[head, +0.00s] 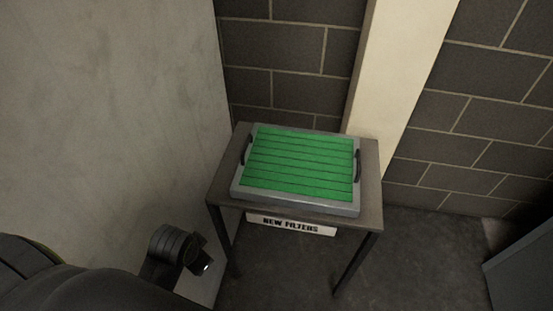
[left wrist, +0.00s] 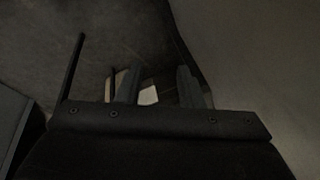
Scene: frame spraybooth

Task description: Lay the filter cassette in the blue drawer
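The filter cassette (head: 300,163) has a green ribbed face in a grey frame, with a dark handle on each short side. It lies flat on a small table (head: 370,190) in the head view. My left arm comes in at the lower left, with its dark wrist end (head: 178,252) left of the table and apart from the cassette. In the left wrist view, my left gripper (left wrist: 158,87) has its two fingers apart, with nothing held between them. My right gripper is out of view. No blue drawer shows in either view.
A sign reading "NEW FILTERS" (head: 291,224) hangs at the table's front edge. A plain grey wall panel (head: 120,110) stands close on the left, a block wall (head: 290,55) behind. A dark grey cabinet-like thing (head: 525,265) is at the lower right. Floor between is clear.

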